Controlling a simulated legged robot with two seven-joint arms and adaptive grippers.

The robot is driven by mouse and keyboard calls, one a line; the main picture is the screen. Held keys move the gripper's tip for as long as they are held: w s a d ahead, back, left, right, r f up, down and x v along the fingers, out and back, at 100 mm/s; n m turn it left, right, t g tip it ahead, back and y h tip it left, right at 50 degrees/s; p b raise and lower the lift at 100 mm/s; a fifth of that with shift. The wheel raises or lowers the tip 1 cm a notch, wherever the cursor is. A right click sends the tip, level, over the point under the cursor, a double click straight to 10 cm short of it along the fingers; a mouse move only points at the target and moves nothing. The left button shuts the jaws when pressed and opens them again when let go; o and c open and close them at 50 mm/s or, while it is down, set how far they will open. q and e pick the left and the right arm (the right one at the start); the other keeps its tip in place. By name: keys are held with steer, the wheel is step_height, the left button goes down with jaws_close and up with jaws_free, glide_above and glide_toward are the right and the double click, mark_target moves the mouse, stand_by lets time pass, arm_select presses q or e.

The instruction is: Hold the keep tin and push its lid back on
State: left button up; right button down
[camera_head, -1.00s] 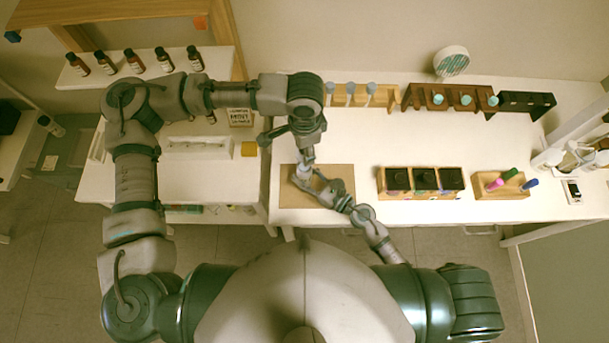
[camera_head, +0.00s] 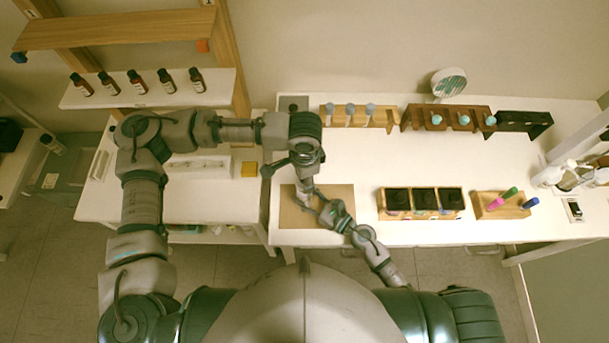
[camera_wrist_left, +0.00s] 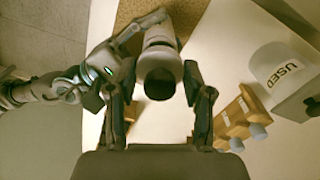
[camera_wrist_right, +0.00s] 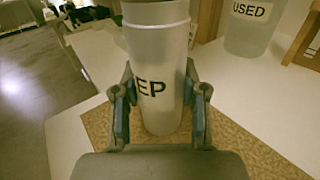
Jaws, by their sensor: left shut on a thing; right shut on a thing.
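The keep tin is a pale cylinder (camera_wrist_right: 160,75) with the letters "EP" showing in the right wrist view. My right gripper (camera_wrist_right: 160,120) is shut around its side and holds it upright over the brown mat (camera_head: 336,212). In the left wrist view, my left gripper (camera_wrist_left: 160,100) is shut on a round dark-faced piece (camera_wrist_left: 160,84), which looks like the lid, in line with the tin's grey body (camera_wrist_left: 160,36). In the head view the two grippers meet over the mat and mostly hide the tin. I cannot tell whether the lid is fully seated.
A white tin marked "USED" (camera_wrist_right: 250,25) stands beyond the mat. Dark open boxes (camera_head: 423,201) and a wooden block with coloured pens (camera_head: 500,204) are to the right. Racks (camera_head: 358,116) line the back. The white table's middle is clear.

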arm_select(q)
steer(key=shift+f, duration=0.9)
steer(key=shift+f, duration=0.6)
steer(key=o, duration=0.9)
steer(key=shift+c, duration=0.2)
step_height(320, 180, up, 12)
steer(key=shift+w+f, duration=0.1)
arm_select(e)
steer(key=c, duration=0.5)
jaws_free()
steer(key=shift+c, duration=0.2)
